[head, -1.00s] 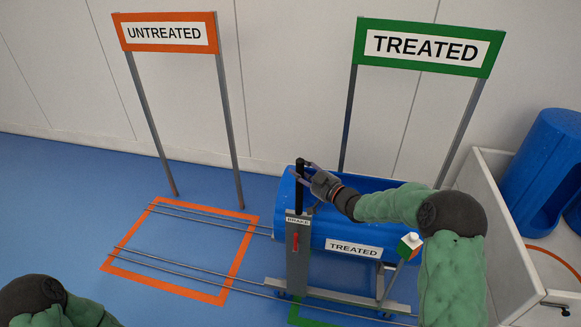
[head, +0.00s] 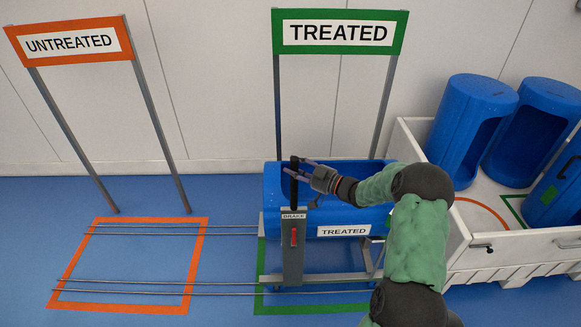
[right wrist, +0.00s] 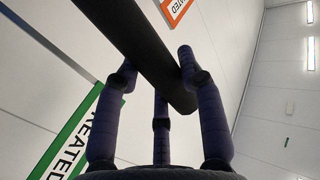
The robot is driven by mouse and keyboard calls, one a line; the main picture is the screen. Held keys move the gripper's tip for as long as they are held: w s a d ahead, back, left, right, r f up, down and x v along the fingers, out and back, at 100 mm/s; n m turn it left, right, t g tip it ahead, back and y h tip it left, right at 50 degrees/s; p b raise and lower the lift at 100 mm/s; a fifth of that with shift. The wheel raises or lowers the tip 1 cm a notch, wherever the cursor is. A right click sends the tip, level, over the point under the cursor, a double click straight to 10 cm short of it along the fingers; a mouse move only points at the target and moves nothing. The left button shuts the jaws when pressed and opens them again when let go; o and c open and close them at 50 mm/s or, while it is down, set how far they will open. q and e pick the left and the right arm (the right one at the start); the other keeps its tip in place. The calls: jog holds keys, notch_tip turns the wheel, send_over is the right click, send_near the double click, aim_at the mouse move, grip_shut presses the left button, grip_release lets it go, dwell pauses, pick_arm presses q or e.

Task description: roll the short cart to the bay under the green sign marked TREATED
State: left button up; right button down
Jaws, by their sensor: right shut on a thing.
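The short cart (head: 292,265) stands on the floor rails, carrying a blue tub (head: 290,193) labelled TREATED. Its grey post has a BRAKE label, a red lever (head: 294,237) and a black upright handle on top. My right gripper (head: 298,170) is shut on that handle; the right wrist view shows its fingers around the dark bar (right wrist: 145,50). The green TREATED sign (head: 340,50) stands behind the cart. The green floor outline (head: 310,309) lies under the cart, whose left end appears near the outline's left edge. My arm hides the cart's right end. My left gripper is out of view.
The orange UNTREATED sign (head: 70,45) stands at the left above an empty orange floor outline (head: 120,308). A white crate (head: 520,245) with several blue tubs stands at the right, close to my right arm. The rails (head: 150,282) to the left are clear.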

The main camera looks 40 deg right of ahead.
jog(key=c, duration=0.7)
grip_release()
jog(key=shift+c, duration=0.2)
jog(key=v, duration=1.2)
jog(key=shift+f, duration=0.1)
